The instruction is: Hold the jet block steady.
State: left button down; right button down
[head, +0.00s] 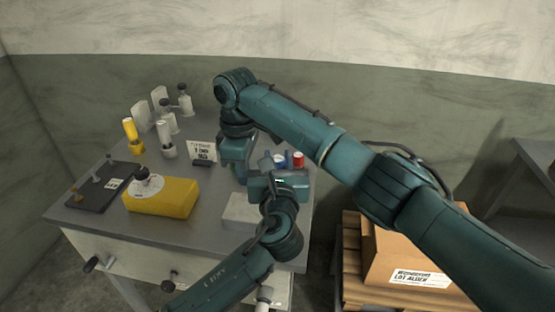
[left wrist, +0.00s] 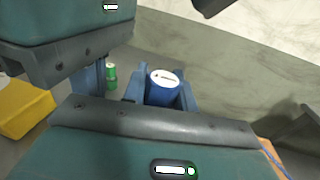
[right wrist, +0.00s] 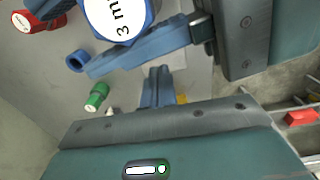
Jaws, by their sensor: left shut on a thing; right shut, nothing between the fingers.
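The jet block appears to be a blue piece with a white face (head: 280,160) near the table's far right edge. In the left wrist view the blue block (left wrist: 163,90) is between the fingers of my left gripper (left wrist: 160,98). In the right wrist view its white face (right wrist: 115,18), lettered "3 m…", is partly cut off. My left gripper (head: 278,172) is shut on it. My right gripper (head: 240,180) is shut and empty beside it, fingertips apart from the block in the right wrist view (right wrist: 157,75). The block's underside is hidden.
A red-and-white cylinder (head: 298,160) and a green one (right wrist: 97,97) are close by. A yellow case (head: 160,198), a black tray (head: 95,187), a lettered card (head: 202,152) and a pale block (head: 240,208) occupy the grey table. A cardboard box (head: 400,255) stands right.

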notch_tip(320, 180, up, 8)
dwell(0.5)
pick_arm(q)
jog(key=shift+s, duration=0.1)
